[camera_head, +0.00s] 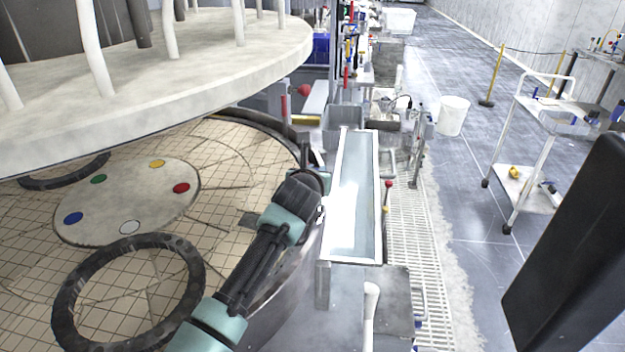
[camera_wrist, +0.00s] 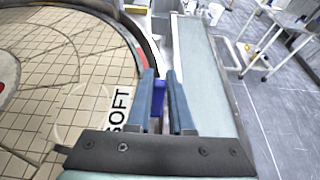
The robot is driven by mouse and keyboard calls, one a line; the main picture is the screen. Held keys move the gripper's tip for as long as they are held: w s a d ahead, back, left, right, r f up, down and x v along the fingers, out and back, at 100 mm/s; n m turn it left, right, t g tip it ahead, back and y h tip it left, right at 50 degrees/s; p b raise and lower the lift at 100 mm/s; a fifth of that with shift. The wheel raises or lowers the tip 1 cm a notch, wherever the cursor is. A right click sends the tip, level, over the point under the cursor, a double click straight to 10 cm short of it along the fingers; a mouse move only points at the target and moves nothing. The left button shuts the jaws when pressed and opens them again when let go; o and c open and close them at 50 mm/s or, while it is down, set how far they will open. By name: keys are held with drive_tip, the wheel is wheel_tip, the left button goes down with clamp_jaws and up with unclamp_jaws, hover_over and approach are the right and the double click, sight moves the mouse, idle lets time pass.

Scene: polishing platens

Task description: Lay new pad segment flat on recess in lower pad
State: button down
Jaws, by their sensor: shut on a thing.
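In the wrist view my gripper (camera_wrist: 161,78) is closed on a narrow blue piece (camera_wrist: 158,98) between its fingers. A pale surface lettered SOFT (camera_wrist: 121,106) shows just left of the fingers; it looks like part of the new pad segment, mostly hidden by the gripper body. The lower pad (camera_head: 225,265) is tan with a grid of grooves, and it fills the left of the wrist view (camera_wrist: 75,55). A small dark patch (camera_head: 250,219) on the pad near my wrist may be the recess. In the head view my wrist hides the fingers.
A dark ring (camera_head: 65,305) and a pale disc with coloured dots (camera_head: 125,220) lie on the lower pad. The large upper platen (camera_head: 230,50) overhangs it. A long metal trough (camera_head: 355,190) runs right of my wrist. A trolley (camera_head: 540,110) stands farther right.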

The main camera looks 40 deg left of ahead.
drive_tip(key=shift+f, duration=1.65)
drive_tip(key=shift+f, duration=0.55)
drive_tip(key=c, duration=0.8)
unclamp_jaws()
drive_tip(key=shift+r, duration=0.1)
